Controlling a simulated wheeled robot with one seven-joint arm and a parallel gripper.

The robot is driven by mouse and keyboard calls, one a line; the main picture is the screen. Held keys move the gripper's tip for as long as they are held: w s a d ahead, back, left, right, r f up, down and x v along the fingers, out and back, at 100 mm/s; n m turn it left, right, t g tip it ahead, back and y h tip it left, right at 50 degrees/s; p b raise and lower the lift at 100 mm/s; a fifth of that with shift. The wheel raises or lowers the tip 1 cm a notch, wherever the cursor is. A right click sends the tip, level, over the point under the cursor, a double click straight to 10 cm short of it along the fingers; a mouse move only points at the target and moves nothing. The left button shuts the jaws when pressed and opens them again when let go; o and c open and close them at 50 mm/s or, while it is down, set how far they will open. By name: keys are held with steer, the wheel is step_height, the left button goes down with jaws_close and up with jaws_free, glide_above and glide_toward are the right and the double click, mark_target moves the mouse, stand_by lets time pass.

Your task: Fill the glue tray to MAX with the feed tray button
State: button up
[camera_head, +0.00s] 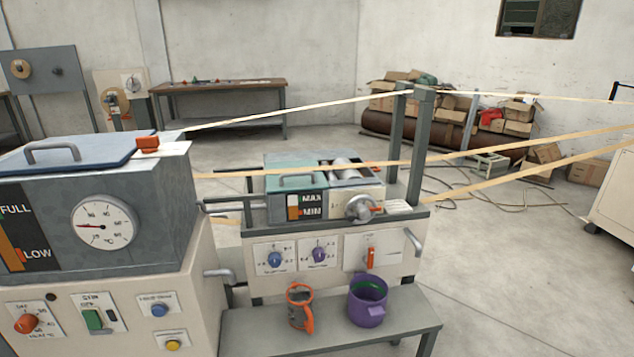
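The glue tray (334,207) is a grey box with a teal lid (290,172) on the middle stand. Its front level gauge (293,207) is marked MAX above and MIN below; orange shows in its lower part, near MIN, with a paler part above. Rollers (347,170) show in the tray's open right part. The left machine's lower panel has a blue button (159,310) and a yellow button (172,344). Their labels are too small to read, so I cannot tell which one is the feed tray button. My gripper is not in view.
The left tank (165,230) has a dial (103,227) and a FULL/LOW gauge (22,240). Pale strips (520,166) run across to the right past two posts (420,145).

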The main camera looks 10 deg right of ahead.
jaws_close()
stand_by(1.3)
